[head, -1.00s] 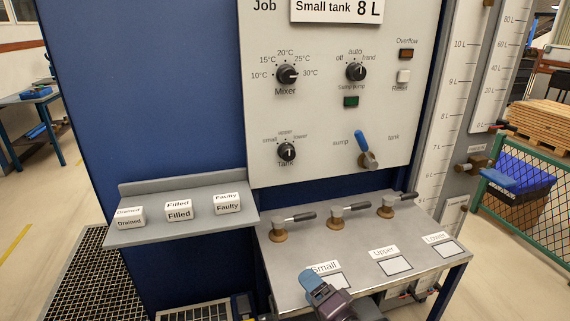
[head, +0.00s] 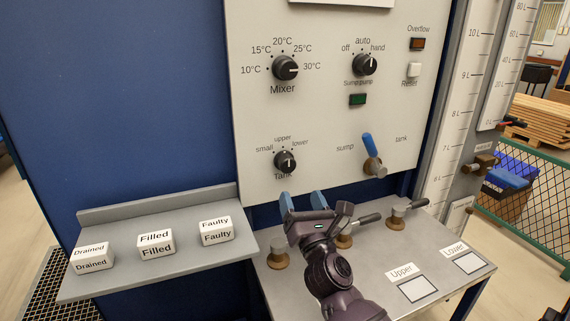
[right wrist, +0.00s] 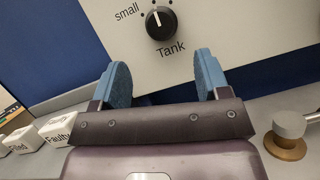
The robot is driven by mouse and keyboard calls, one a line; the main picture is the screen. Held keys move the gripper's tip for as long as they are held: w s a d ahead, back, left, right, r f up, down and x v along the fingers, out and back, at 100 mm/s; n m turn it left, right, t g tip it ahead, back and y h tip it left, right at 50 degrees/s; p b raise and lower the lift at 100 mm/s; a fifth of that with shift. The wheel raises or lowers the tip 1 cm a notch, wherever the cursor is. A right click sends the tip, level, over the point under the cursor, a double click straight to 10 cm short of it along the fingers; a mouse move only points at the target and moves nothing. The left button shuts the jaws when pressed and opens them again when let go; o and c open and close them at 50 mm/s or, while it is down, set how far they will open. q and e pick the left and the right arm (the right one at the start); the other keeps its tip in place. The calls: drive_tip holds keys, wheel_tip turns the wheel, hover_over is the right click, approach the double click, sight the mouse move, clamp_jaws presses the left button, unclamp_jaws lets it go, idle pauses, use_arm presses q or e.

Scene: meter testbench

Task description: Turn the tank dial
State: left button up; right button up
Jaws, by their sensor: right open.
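The tank dial (head: 285,160) is a black round knob low on the white panel, with small, upper and lower marked around it. It also shows at the top of the right wrist view (right wrist: 161,24), where its white mark points up and slightly left. My right gripper (head: 302,200) is open, with two blue fingers just below the dial and apart from it. In the right wrist view its fingers (right wrist: 161,78) are spread with nothing between them, and the dial lies ahead, between their lines. My left gripper is out of view.
The mixer dial (head: 285,68) and pump dial (head: 364,64) sit above. A blue-handled lever (head: 370,150) is to the right. A shelf (head: 110,212) with labelled blocks stands left. Valves with black handles (head: 397,217) stand on the grey bench, partly behind my arm.

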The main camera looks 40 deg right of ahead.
sight(289, 166)
drive_tip(key=p+x, duration=0.1)
drive_tip(key=x, duration=0.7)
drive_tip(key=shift+w+d+r, duration=0.1)
drive_tip(key=shift+w+r, duration=0.1)
drive_tip(key=shift+w, duration=0.15)
drive_tip(key=shift+x, duration=0.8)
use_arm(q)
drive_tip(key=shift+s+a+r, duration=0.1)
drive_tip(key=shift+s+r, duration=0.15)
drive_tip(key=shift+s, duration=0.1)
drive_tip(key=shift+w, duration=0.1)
use_arm(e)
drive_tip(key=shift+c, duration=0.8)
drive_tip(key=c, duration=0.8)
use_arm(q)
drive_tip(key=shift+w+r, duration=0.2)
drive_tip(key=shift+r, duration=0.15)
use_arm(e)
drive_tip(key=shift+o, duration=0.2)
